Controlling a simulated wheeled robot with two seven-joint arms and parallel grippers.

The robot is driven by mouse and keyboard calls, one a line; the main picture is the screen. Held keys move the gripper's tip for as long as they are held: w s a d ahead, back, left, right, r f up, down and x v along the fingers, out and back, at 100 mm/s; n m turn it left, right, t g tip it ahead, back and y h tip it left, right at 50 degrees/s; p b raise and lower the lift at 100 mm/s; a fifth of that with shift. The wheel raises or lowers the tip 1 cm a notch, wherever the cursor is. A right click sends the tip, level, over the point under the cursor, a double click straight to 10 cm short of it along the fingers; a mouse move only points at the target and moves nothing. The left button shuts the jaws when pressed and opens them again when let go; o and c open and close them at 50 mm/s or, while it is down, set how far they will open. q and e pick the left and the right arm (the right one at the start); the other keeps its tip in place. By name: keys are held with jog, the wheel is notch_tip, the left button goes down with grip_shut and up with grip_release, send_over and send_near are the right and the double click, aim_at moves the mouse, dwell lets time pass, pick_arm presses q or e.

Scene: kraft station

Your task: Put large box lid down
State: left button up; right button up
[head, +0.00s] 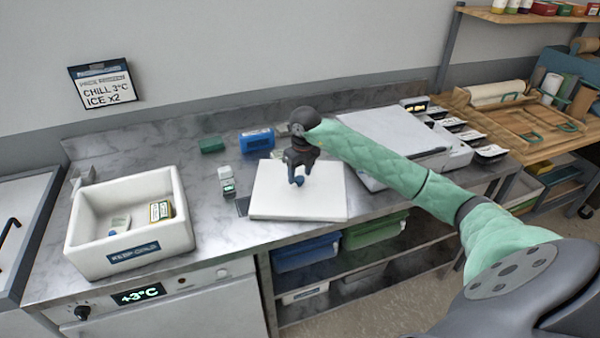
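The large box lid (325,204) is a thick white square slab with a small blue handle (298,181) on top. It lies flat at the front middle of the steel counter, as far as I can tell touching it. My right gripper (299,173) points down over the lid with its dark fingers at the blue handle. I cannot tell whether they are closed on it. The large white box (150,242) stands open at the left, labelled "KEEP COLD", with a few small items inside. My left gripper is out of view.
A blue box (257,140), a green box (212,146) and small white blocks (226,180) stand behind and left of the lid. A large white-topped unit (385,135) stands right. Blue (305,253) and green (375,232) bins sit below the counter.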

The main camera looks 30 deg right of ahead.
aim_at(303, 180)
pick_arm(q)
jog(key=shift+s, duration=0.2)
pick_arm(e)
jog(key=shift+r, duration=0.2)
jog(key=shift+r, duration=0.25)
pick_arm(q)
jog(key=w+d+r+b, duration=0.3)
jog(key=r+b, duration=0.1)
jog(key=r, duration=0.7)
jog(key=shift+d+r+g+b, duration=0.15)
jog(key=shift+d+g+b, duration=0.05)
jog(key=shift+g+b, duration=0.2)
pick_arm(e)
notch_tip(303, 180, up, 11)
jog(key=s, duration=0.1)
jog(key=shift+s+r, duration=0.2)
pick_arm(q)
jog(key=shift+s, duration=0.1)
pick_arm(e)
jog(key=shift+f, duration=0.1)
